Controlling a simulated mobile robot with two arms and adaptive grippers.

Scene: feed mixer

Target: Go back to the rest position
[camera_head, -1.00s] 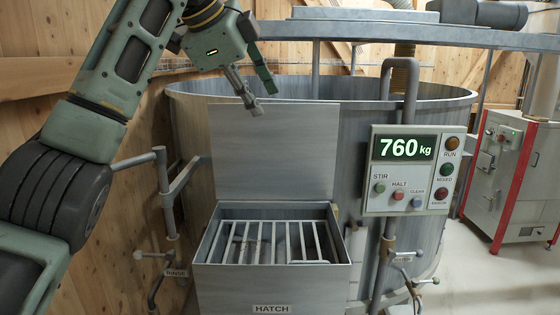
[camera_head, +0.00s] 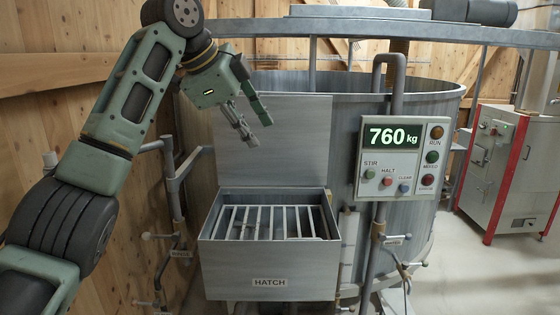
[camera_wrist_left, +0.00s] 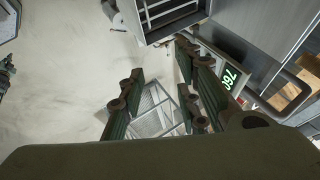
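My left gripper (camera_head: 255,128) is raised in front of the open hatch lid in the head view, with its arm coming in from the left. Its two fingers are spread apart with nothing between them. In the left wrist view the fingers (camera_wrist_left: 160,105) are also apart, with pale floor and a grid-like panel showing between and below them. The left gripper touches nothing that I can see. My right gripper does not show in either view.
The mixer tank (camera_head: 345,170) has an open hatch box (camera_head: 268,272) with a barred grate and an upright lid (camera_head: 290,160). A control panel (camera_head: 402,158) reads 760 kg. A red-framed machine (camera_head: 490,170) stands at right. Wooden wall (camera_head: 60,120) is at left.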

